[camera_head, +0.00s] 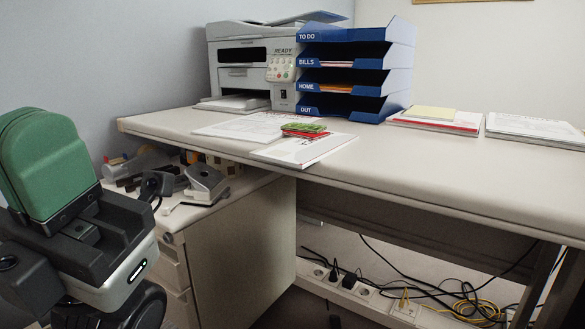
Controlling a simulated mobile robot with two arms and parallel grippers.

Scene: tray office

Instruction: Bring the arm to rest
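My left gripper (45,160) stands at the left edge of the head view, with its green fingers pointing up. It is in front of and to the left of the desk (440,165), apart from it. The near finger hides most of the other one, so I cannot tell whether the gripper is open or shut. I see no object held in it. My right gripper is not in view.
A printer (238,60) and a blue tray stack (350,70) stand at the back of the desk. Papers (300,150) lie in front of them. A lower cabinet (235,245) holds a stapler-like device (205,185) near my gripper. Cables (440,295) lie under the desk.

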